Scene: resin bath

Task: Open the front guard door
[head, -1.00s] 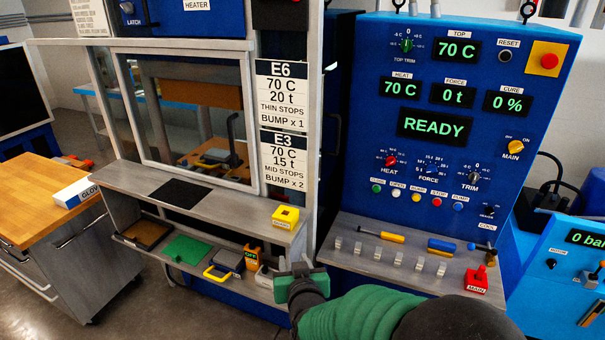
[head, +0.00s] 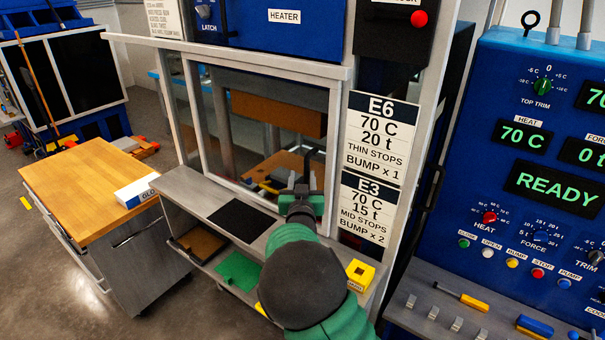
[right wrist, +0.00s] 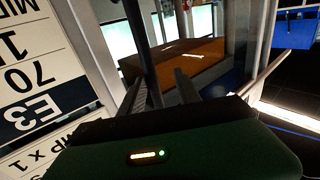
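The front guard door (head: 333,130) is a clear panel in a grey metal frame on the press front, and it looks shut. Its dark upright handle (head: 307,163) stands near the right side of the panel. My right gripper (head: 301,188) is at the lower part of this handle. In the right wrist view, the fingers of my right gripper (right wrist: 160,84) are apart, and the dark handle bar (right wrist: 141,42) runs down between them, nearer the left finger. I cannot tell whether they touch. My left gripper is not in view.
A grey shelf (head: 195,193) with a black mat (head: 243,221) lies below the door. A yellow block (head: 360,273) sits at its right end. The sign post (head: 377,165) stands right of the door, then the blue control panel (head: 500,95). A wooden-topped cart (head: 85,185) stands left.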

